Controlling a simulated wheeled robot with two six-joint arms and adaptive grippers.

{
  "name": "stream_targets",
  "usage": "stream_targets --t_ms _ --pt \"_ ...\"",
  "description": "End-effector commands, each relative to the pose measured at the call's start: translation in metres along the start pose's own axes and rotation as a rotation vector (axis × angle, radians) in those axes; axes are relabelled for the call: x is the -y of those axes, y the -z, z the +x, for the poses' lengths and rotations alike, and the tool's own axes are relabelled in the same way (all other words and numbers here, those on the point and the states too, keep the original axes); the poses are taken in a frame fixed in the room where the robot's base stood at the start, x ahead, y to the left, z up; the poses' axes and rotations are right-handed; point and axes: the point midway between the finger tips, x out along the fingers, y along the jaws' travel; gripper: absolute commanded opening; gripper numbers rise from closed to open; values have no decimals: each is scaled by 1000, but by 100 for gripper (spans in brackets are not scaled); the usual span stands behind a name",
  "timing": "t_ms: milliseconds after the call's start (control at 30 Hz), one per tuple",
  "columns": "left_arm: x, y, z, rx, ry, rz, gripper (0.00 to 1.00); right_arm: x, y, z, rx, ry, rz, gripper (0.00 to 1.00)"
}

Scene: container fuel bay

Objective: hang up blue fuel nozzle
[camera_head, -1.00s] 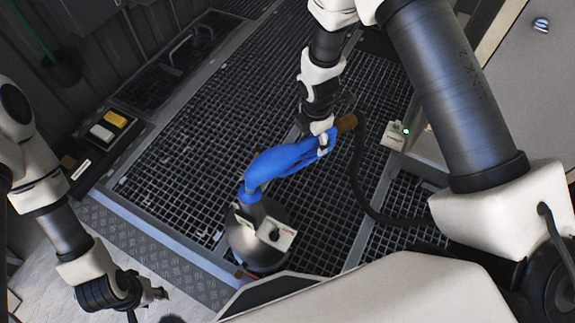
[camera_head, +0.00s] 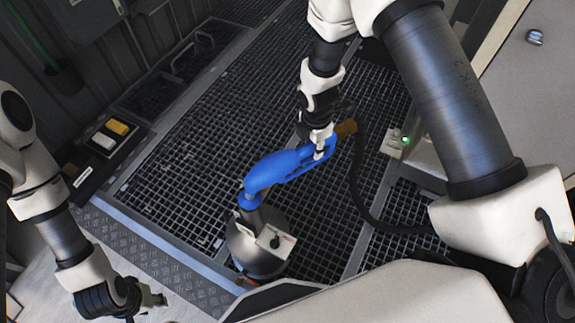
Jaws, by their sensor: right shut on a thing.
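The blue fuel nozzle (camera_head: 277,168) is in the middle of the head view, with a brown fitting (camera_head: 346,128) and a black hose (camera_head: 357,185) at its upper right end. My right gripper (camera_head: 320,146) is shut on the nozzle near that end. The nozzle's lower left end sits at the top of a round metal can (camera_head: 248,250) standing on the grating; whether its spout is inside the can is hidden. My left gripper (camera_head: 156,298) is at the lower left, empty and apart from the nozzle; its jaw opening is not clear.
Dark floor grating (camera_head: 215,130) surrounds the can. A small box with a green light (camera_head: 405,140) is on the right. Yellow and white blocks (camera_head: 117,127) sit in a dark case at the left. A grey cabinet (camera_head: 525,100) stands at the right.

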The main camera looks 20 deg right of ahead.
Motion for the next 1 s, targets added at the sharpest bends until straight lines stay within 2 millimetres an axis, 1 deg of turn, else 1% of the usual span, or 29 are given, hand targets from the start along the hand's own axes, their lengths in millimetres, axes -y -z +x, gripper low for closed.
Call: stream_targets --t_ms 33,800,900,1000 --pt "0 0 -13 0 0 0 40 0 -1 -13 0 -1 0 0" --pt "-1 0 -100 0 0 0 40 -1 -5 -90 0 0 1 0" --pt "-1 0 -110 0 0 0 40 -1 -5 -98 0 0 1 0" --pt "-1 0 -110 0 0 0 40 -1 -5 -99 0 0 1 0"
